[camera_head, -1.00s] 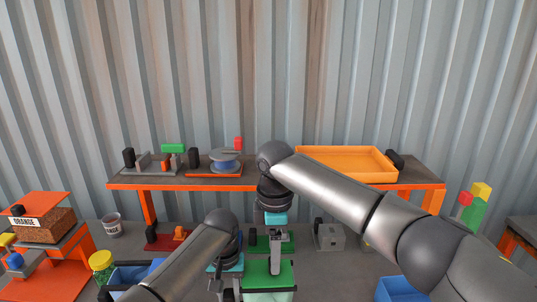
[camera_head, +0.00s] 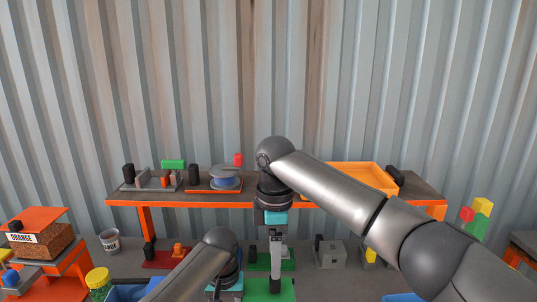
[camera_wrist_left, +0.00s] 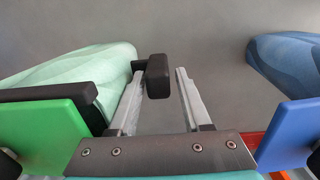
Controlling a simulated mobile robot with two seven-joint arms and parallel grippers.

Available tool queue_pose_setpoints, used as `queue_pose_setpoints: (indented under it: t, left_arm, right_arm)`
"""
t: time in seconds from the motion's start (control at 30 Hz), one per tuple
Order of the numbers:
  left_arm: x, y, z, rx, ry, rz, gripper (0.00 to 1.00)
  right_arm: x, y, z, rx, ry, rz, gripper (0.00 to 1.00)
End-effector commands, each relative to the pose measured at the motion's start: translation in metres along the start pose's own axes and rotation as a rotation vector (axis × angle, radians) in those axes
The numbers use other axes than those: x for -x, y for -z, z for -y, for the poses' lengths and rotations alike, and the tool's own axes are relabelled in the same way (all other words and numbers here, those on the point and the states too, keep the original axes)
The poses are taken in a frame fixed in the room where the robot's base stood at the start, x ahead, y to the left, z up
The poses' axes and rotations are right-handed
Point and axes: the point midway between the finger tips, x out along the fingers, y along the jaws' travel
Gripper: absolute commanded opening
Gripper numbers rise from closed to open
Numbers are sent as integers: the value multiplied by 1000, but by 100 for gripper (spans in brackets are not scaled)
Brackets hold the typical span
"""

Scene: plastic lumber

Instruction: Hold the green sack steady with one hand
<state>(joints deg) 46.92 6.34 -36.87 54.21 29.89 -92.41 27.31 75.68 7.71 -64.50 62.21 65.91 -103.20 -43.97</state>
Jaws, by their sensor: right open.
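In the left wrist view the pale green sack (camera_wrist_left: 85,70) is on the left, beside a green plate (camera_wrist_left: 45,135) with a black bar. My left gripper (camera_wrist_left: 160,72) has its two fingers apart, with the left finger close beside the sack; I cannot tell whether they touch. A black block shows at that finger's tip. In the head view a green plate (camera_head: 257,287) shows at the bottom edge, and the sack is out of view there. My right gripper (camera_head: 276,284) points down over this plate, open. My left gripper is mostly cut off in the head view.
A blue sack (camera_wrist_left: 285,65) and blue plate (camera_wrist_left: 290,130) are right of my left gripper. In the head view a shelf (camera_head: 290,197) carries an orange tray (camera_head: 358,176) and small fixtures.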

Motion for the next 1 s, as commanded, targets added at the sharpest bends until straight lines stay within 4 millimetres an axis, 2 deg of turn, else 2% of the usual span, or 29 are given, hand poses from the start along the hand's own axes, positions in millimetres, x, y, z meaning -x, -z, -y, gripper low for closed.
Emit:
queue_pose_setpoints:
  t: [0.03, 0.13, 0.4, 0.53, 0.67, 0.8, 1.0]
  left_arm:
    - [0, 0, -1, -1, -1, 0, 58]
    - [0, 0, -1, -1, -1, -1, 67]
    - [2, 0, -1, -1, -2, -2, 67]
    - [11, 1, -1, -1, -3, -4, 67]
    - [31, 2, -1, -2, -3, -6, 67]
    - [63, 2, 0, -1, -3, -7, 67]
    - [101, 1, -1, -1, -3, -6, 67]
  right_arm:
    - [0, 0, 0, 0, 0, 0, 71]
    - [0, 0, 0, 0, 0, 0, 71]
    - [0, 0, 0, 0, 1, 0, 71]
    - [0, 0, 0, 0, 0, 0, 71]
    - [0, 0, 0, 0, 0, 0, 71]
    - [0, 0, 0, 0, 0, 0, 71]
    - [0, 0, 0, 0, 0, 0, 71]
